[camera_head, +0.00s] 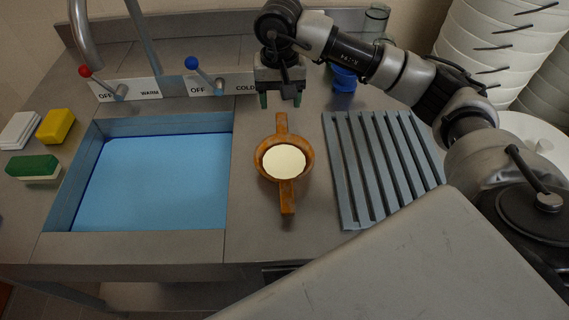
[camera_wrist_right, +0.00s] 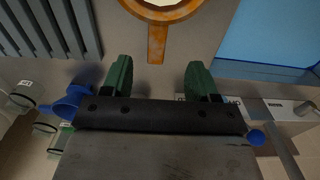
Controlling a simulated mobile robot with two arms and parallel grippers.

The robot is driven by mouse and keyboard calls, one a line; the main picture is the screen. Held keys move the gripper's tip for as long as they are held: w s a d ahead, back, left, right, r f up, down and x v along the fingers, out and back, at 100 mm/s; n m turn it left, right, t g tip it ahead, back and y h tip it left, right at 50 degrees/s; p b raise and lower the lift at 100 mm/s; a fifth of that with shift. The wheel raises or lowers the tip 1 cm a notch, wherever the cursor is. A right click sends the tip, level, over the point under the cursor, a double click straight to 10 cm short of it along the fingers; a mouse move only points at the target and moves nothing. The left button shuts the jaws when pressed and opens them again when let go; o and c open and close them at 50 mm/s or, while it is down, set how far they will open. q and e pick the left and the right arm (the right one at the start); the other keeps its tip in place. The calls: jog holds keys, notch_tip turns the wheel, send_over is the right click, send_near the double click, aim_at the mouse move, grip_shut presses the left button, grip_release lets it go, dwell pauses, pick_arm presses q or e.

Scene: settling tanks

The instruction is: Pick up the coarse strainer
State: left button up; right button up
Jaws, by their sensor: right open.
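The coarse strainer (camera_head: 268,160) is a round brown wooden ring with two opposite handles and a pale disc in its middle. It lies on the grey counter between the sink and the slatted rack. My right gripper (camera_head: 281,101) hangs above the counter, just behind the strainer's far handle, and is open and empty. In the right wrist view the strainer's handle (camera_wrist_right: 157,43) points toward the gap between the green fingertips (camera_wrist_right: 158,78), apart from them; the ring is cut off at the top edge. My left gripper is not in view.
A blue-bottomed sink (camera_head: 150,180) lies left of the strainer, a slatted grey rack (camera_head: 385,165) right. Taps with red and blue knobs stand behind the sink. Sponges (camera_head: 55,126) lie far left.

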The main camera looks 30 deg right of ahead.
aim_at(282, 127)
notch_tip(282, 127, down, 5)
jog(key=shift+r+p, duration=0.2)
jog(key=shift+p, duration=0.25)
jog(key=f+p, duration=0.1)
jog(key=f, duration=0.1)
jog(key=f+p, duration=0.1)
jog(key=f, duration=0.1)
jog(key=shift+d+f, duration=0.2)
jog(key=shift+f, duration=0.5)
jog(key=c, duration=1.1)
